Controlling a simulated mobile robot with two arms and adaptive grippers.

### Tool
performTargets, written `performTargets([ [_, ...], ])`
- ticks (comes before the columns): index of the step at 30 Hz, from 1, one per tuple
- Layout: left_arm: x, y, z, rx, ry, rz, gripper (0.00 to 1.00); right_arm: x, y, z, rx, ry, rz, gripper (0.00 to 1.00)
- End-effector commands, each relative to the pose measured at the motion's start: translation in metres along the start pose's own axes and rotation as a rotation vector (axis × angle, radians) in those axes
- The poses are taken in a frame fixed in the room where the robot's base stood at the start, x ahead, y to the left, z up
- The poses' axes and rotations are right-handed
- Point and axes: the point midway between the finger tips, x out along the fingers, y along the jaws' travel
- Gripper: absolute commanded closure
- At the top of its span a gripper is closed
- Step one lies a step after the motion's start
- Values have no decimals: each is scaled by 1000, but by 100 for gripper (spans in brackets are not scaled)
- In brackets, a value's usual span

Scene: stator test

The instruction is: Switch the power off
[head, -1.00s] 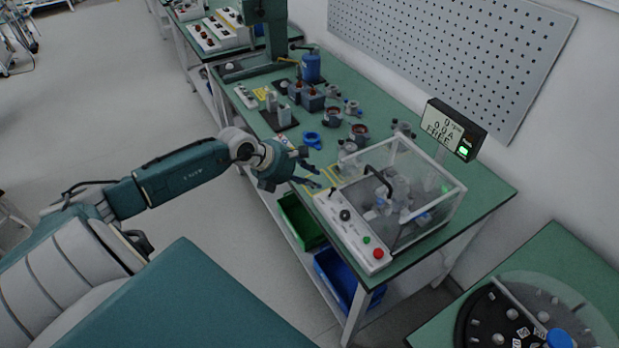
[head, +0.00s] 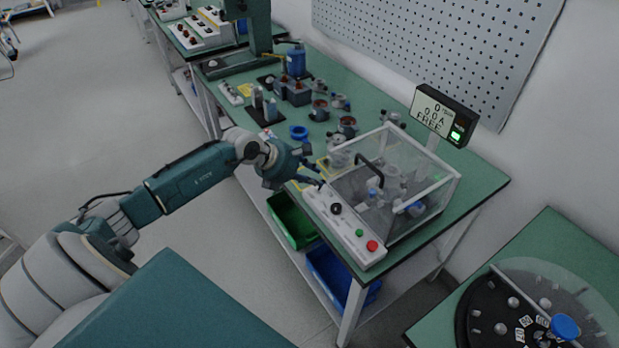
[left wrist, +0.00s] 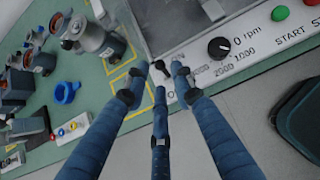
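A white control panel (head: 347,232) runs along the front of a clear-covered test box (head: 425,190). It carries a black speed knob (head: 336,208), a green button (head: 359,232) and a red button (head: 372,245). In the left wrist view the knob (left wrist: 219,47) points near 0. A small black lever switch (left wrist: 161,67) sits at the panel's end, with a label partly hidden by a finger. My left gripper (head: 318,176) is over that end of the panel. Its fingers are apart and empty, tips around the lever in the picture; contact cannot be told. My right gripper is not in view.
A display (head: 441,114) reads 0 rpm, 0.0 A, FREE, with a green light lit. Several motor parts and a blue ring (head: 299,132) lie on the green bench left of the box. Green (head: 291,221) and blue (head: 340,278) bins sit below the bench edge.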

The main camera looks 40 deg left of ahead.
Motion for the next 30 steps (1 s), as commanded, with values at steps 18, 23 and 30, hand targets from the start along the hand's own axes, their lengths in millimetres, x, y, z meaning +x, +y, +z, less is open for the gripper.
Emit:
performTargets([
  [18,24,0,0,0,-1,1,75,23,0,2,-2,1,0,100],
  [23,30,0,-1,0,0,0,75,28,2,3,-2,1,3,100],
  [30,37,0,0,0,0,0,75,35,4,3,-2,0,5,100],
])
